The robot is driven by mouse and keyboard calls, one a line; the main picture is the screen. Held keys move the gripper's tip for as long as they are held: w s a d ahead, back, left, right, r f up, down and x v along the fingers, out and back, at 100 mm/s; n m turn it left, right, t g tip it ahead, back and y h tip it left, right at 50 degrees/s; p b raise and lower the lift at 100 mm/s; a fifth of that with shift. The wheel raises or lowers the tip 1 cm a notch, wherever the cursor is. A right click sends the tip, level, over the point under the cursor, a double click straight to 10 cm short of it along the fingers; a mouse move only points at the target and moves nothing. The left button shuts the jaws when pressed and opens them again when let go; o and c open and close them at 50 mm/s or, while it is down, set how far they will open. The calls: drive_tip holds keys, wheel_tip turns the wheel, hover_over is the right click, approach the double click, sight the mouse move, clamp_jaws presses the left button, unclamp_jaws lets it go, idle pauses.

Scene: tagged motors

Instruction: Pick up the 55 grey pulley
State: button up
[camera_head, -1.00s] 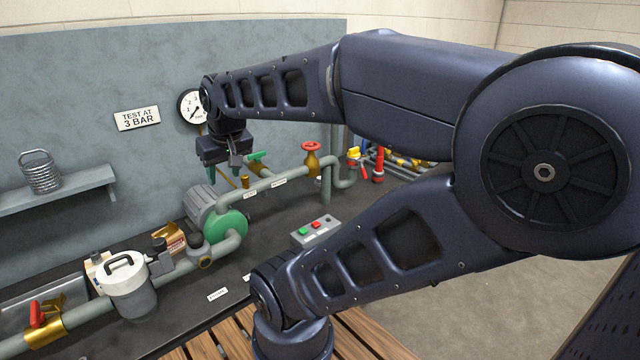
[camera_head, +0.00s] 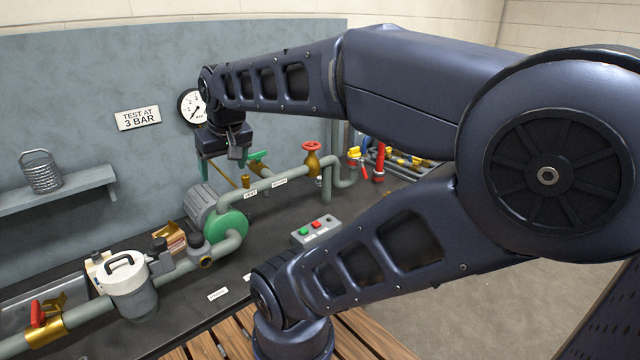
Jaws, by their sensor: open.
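I cannot make out a grey pulley tagged 55 in the head view. My gripper (camera_head: 223,170) hangs downward at the end of my arm, in front of the back panel and above the motor and pump. Its jaws are open with green finger pads, and I see nothing between them. A grey ribbed motor (camera_head: 201,206) with a green pump housing (camera_head: 228,226) sits below it on the dark bench. My own arm covers much of the right side and hides part of the bench.
Grey-green pipes (camera_head: 285,180) with a red-handled valve (camera_head: 311,148) run along the bench. A white-lidded canister (camera_head: 130,285), a button box (camera_head: 316,231) and a pressure gauge (camera_head: 191,107) are around it. A pipe rack stands behind my arm.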

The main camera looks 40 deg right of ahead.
drive_tip(key=w+d+r+m, duration=0.2)
drive_tip(key=w+d+r, duration=0.3)
drive_tip(key=w+r, duration=0.2)
drive_tip(key=m+g+h, duration=0.4)
drive_tip(key=m+h, duration=0.1)
drive_tip(key=m, duration=0.9)
hover_over(320, 177)
drive_tip(key=s+a, duration=0.1)
drive_tip(key=a, duration=0.4)
wheel_tip(320, 177, down, 38)
drive_tip(key=x, duration=1)
drive_tip(key=shift+d+f, duration=0.25)
drive_tip(key=shift+f, duration=0.05)
drive_tip(key=shift+w, duration=0.1)
drive_tip(key=c, duration=1.1)
drive_tip(key=shift+r, duration=0.15)
